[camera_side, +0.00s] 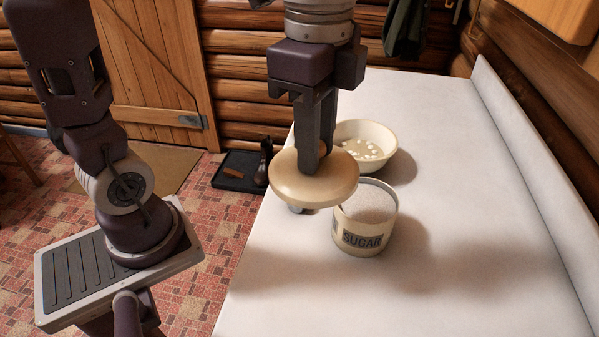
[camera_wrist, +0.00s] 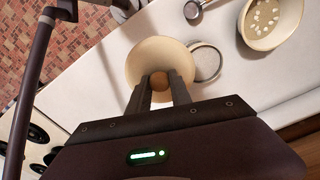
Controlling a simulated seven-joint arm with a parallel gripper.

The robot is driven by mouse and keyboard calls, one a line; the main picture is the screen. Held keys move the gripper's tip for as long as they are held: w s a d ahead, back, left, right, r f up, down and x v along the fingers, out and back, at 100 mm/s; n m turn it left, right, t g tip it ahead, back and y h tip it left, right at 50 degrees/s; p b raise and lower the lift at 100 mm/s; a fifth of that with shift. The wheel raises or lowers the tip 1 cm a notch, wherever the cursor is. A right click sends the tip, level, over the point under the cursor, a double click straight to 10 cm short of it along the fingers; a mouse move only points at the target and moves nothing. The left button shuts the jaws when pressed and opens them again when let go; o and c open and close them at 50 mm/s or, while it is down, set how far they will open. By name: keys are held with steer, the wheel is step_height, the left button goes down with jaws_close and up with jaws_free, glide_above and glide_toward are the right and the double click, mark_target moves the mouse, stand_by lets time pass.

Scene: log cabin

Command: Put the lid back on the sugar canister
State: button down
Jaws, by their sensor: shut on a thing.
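The sugar canister (camera_side: 364,238) stands upright and uncovered on the white counter, its "SUGAR" label facing the side camera and sugar showing inside. It also shows in the wrist view (camera_wrist: 207,66), partly hidden by the lid. The round cream lid (camera_side: 300,185) is in the air, just left of the canister's mouth in the side view and roughly level. My gripper (camera_side: 318,165) is shut on the lid's knob from above. In the wrist view the fingers (camera_wrist: 161,88) close on the brown knob (camera_wrist: 159,80), with the lid (camera_wrist: 146,62) spread around it.
A cream bowl (camera_side: 381,137) with small white pieces in it stands behind the canister. A metal scoop or ladle (camera_wrist: 194,8) shows at the top of the wrist view. The counter (camera_side: 460,250) is clear to the right and front of the canister.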

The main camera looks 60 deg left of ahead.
steer(key=w, duration=1.2)
step_height(320, 180, down, 12)
steer(key=shift+f, duration=0.15)
steer(key=shift+a+f, duration=0.1)
steer(key=shift+f, duration=0.05)
stand_by(1.4)
steer(key=c, duration=0.6)
jaws_free()
steer(key=shift+r, duration=3.5)
